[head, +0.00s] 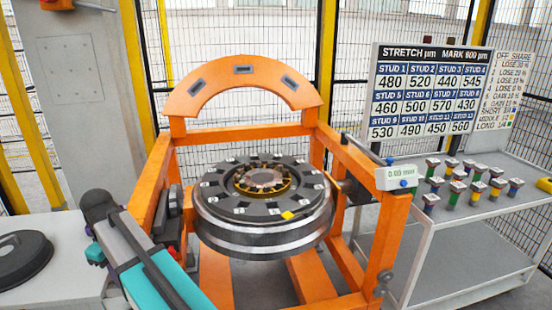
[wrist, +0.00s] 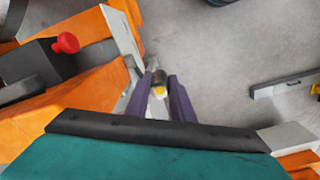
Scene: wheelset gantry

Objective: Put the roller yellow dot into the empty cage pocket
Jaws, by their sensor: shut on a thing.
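In the wrist view, my gripper (wrist: 159,84) has its two purple fingers closed on a small metal roller (wrist: 159,77) with a yellow dot at its near end. The roller is held in the air, with grey floor and an orange beam beyond it. In the head view, the round dark bearing (head: 213,207) lies flat in the orange frame, with a brass-coloured cage (head: 262,191) around its middle. Which cage pocket is empty cannot be made out at this size. My fingers and the roller cannot be made out in the head view.
An orange gantry frame (head: 376,262) with an arch (head: 243,70) surrounds the bearing. A small gauge (head: 396,178) sits on its right post. A trolley (head: 470,230) with several coloured studs stands at right. A red knob (wrist: 66,43) sits left of my fingers.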

